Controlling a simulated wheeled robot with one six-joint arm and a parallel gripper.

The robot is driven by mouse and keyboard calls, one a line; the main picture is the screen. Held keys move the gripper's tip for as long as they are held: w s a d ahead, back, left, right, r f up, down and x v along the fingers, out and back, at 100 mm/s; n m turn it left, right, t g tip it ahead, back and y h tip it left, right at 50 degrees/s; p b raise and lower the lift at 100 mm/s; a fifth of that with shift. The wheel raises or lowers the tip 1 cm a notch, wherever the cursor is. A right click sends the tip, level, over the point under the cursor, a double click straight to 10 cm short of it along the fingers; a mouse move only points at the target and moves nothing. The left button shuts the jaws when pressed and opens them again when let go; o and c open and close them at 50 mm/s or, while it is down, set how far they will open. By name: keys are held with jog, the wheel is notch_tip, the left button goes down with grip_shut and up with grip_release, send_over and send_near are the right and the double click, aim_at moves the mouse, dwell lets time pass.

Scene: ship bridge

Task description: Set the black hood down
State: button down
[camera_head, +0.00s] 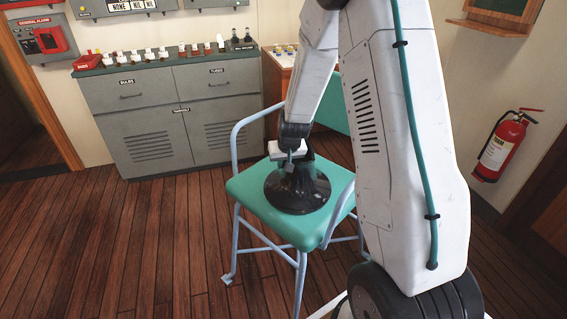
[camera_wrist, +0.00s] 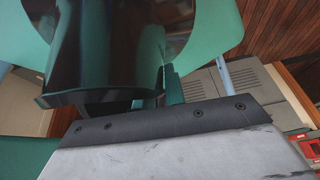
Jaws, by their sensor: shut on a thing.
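The black hood (camera_head: 299,196) is a dark, glossy, round piece with a narrower top. In the head view it is at the teal seat of a chair (camera_head: 248,186), upright, its wide rim low over the seat; I cannot tell whether the rim touches the seat. My gripper (camera_head: 290,164) is above it, shut on its narrow upper part. In the wrist view the hood (camera_wrist: 105,50) fills the upper left, with the teal seat (camera_wrist: 215,30) behind it. The fingertips are mostly hidden there.
The chair has pale blue tube legs and rails. A grey cabinet (camera_head: 160,120) with a row of small items on top stands behind it. A red fire extinguisher (camera_head: 501,146) hangs on the right wall. The wooden floor (camera_head: 130,240) at the left is clear.

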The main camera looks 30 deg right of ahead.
jog(key=c, duration=1.5)
grip_release()
jog(key=shift+f, duration=0.1)
jog(key=v, duration=1.2)
jog(key=s+a+r+n, duration=0.1)
jog(key=s+a+r, duration=0.4)
jog(key=s+r, duration=0.15)
jog(key=s+a+r+n+g, duration=0.1)
jog(key=s+a+r, duration=0.2)
jog(key=s, duration=0.5)
jog(key=s+a+r+g, duration=0.1)
jog(key=s+a+r, duration=0.2)
jog(key=s, duration=0.5)
jog(key=s+a+r+n+g+y, duration=0.1)
jog(key=s+a+r, duration=0.2)
jog(key=s, duration=0.6)
jog(key=shift+r+n, duration=0.15)
jog(key=shift+n, duration=0.15)
